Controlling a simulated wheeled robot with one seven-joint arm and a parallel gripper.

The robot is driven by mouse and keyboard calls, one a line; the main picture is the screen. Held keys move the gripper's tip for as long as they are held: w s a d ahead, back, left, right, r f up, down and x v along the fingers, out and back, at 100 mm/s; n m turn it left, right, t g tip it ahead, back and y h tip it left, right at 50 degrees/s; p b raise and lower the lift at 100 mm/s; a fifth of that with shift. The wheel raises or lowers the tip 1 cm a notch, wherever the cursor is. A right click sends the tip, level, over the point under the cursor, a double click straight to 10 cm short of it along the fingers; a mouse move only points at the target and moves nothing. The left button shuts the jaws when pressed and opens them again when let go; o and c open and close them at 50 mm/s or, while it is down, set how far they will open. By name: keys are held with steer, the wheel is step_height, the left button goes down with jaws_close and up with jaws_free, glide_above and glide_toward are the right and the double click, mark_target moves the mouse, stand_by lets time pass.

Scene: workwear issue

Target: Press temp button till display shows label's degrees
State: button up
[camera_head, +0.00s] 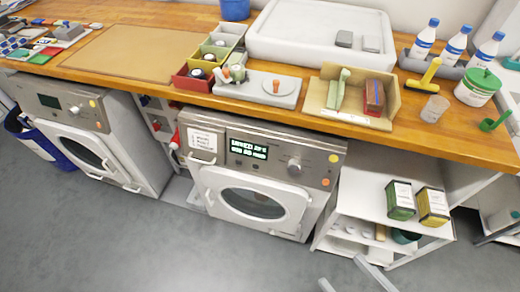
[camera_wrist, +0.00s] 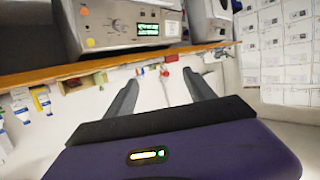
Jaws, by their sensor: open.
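The right-hand washing machine (camera_head: 252,185) stands under the counter, with a lit green display (camera_head: 248,148). Its text is too small to read surely. A white label card (camera_head: 203,139) is on the panel's left; its print is illegible. Right of the display are a round knob (camera_head: 294,166), a pale yellow button (camera_head: 333,158) and an orange button (camera_head: 326,182). I cannot tell which control is the temp button. My gripper (camera_head: 350,284) is open and empty at the bottom edge, well apart from the machine. The wrist view shows both fingers (camera_wrist: 162,76) spread, and a lit display (camera_wrist: 148,29) beyond them.
A wooden counter (camera_head: 135,84) overhangs the machines, carrying trays and bottles. A second machine (camera_head: 90,135) stands left. A white shelf unit (camera_head: 350,205) with two tins stands right of the right-hand machine. The grey floor (camera_head: 150,245) in front is clear.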

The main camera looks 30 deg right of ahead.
jaws_close()
stand_by(1.6)
